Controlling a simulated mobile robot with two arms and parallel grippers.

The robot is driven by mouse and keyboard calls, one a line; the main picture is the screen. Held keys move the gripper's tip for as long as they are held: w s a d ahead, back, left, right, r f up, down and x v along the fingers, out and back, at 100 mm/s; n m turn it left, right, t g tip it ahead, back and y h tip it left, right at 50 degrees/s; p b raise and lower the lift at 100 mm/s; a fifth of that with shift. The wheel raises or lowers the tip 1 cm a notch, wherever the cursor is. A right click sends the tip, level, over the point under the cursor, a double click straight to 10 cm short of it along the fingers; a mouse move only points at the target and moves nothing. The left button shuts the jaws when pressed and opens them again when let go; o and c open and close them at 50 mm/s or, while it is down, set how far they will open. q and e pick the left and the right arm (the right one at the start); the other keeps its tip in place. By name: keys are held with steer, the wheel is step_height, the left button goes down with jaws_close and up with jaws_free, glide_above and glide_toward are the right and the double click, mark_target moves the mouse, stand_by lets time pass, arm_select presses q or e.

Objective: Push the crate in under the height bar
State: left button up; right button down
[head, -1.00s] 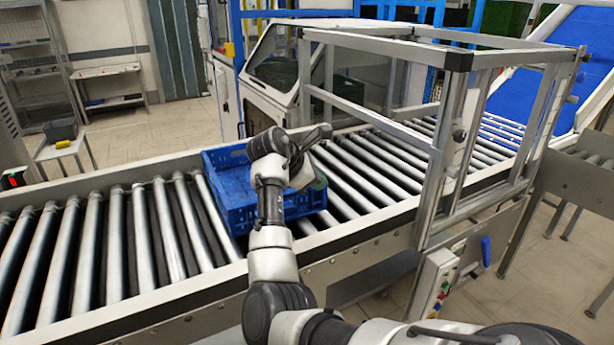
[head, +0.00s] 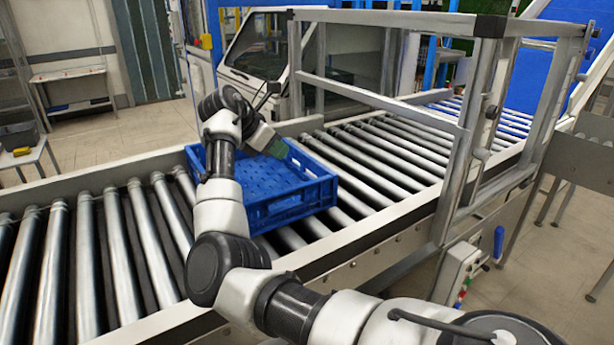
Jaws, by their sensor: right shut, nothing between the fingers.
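The blue crate (head: 290,207) sits on the roller conveyor, upright, with its blue inner floor showing and nothing seen in it. The height bar (head: 380,103) is a grey bar in the metal frame that spans the conveyor to the right. The crate is left of this frame, with bare rollers between them. My right gripper (head: 273,144) is shut and empty, over the crate's far part. My right arm hides the crate's left part. I cannot tell whether the gripper touches the crate. My left gripper is not in view.
Bare rollers (head: 85,260) lie left of the crate, and more run right under the frame (head: 390,155). The frame's near post (head: 466,150) stands at the conveyor's near rail. A control box with buttons (head: 458,274) hangs below it.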

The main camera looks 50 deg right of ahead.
steer(key=f, duration=0.2)
glide_toward(323, 173)
steer(key=d+f, duration=0.3)
steer(key=f, duration=0.2)
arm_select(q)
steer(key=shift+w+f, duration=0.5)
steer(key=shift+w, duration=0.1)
arm_select(e)
steer(key=shift+s+d, duration=0.55)
steer(key=shift+d, duration=0.15)
steer(key=shift+r, duration=0.1)
